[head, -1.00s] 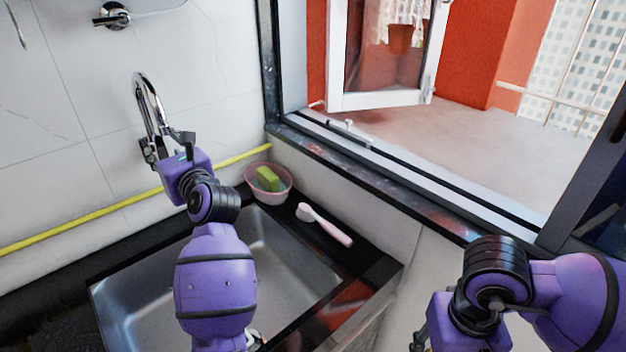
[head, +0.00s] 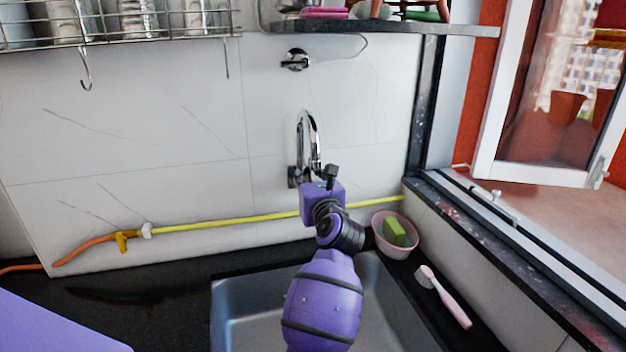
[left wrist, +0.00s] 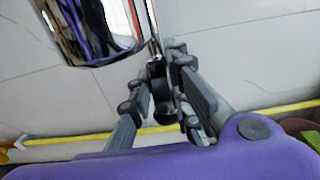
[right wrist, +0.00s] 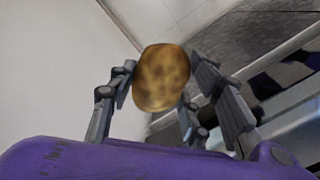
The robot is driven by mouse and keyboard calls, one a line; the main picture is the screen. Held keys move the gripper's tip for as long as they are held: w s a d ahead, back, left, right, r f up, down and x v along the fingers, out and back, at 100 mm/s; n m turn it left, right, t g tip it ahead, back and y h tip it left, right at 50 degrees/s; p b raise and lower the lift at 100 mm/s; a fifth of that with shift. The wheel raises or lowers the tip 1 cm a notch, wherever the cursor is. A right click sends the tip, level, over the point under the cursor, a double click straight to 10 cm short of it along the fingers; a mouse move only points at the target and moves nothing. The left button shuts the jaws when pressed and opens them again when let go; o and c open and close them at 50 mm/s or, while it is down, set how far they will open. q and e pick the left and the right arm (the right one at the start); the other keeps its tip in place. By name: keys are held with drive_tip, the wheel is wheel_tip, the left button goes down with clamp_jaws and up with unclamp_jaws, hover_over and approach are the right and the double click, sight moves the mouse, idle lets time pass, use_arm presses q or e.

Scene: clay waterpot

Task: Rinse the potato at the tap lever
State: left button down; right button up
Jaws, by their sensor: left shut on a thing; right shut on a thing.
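The chrome tap (head: 312,140) curves out from the wall above the sink (head: 235,315). My left gripper (head: 326,172) is at the tap's base, and my wrist hides much of it in the head view. In the left wrist view, my left gripper (left wrist: 164,66) is shut on the dark tap lever (left wrist: 162,98), with the shiny tap just beyond. The brown potato (right wrist: 161,80) is held between the fingers of my right gripper (right wrist: 163,66) in the right wrist view. The potato and right gripper do not show in the head view. I cannot see any water running.
A pink bowl (head: 410,248) with a green sponge (head: 394,230) and a pink brush (head: 447,300) sit on the counter right of the sink. A yellow hose (head: 230,219) runs along the wall. A dish rack (head: 120,30) and shelf (head: 380,27) hang above.

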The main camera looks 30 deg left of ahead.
use_arm(q)
drive_tip(key=m+p, duration=0.2)
drive_tip(key=p, duration=0.1)
drive_tip(key=shift+w+d+r+m, duration=0.3)
drive_tip(key=shift+w, duration=0.1)
use_arm(e)
drive_tip(key=shift+t, duration=0.4)
drive_tip(key=r, duration=0.3)
drive_tip(key=w+r, duration=0.1)
drive_tip(key=r, duration=0.2)
drive_tip(key=shift+w+r, duration=0.15)
drive_tip(key=shift+r, duration=0.15)
drive_tip(key=shift+w+r+p, duration=0.1)
drive_tip(key=shift+r+p, duration=0.3)
use_arm(q)
drive_tip(key=shift+w+f+m, duration=0.1)
drive_tip(key=shift+f+m, duration=0.3)
drive_tip(key=shift+f, duration=0.05)
use_arm(e)
drive_tip(key=shift+f, duration=0.15)
use_arm(q)
drive_tip(key=c, duration=1.6)
unclamp_jaws()
drive_tip(key=shift+d, duration=0.15)
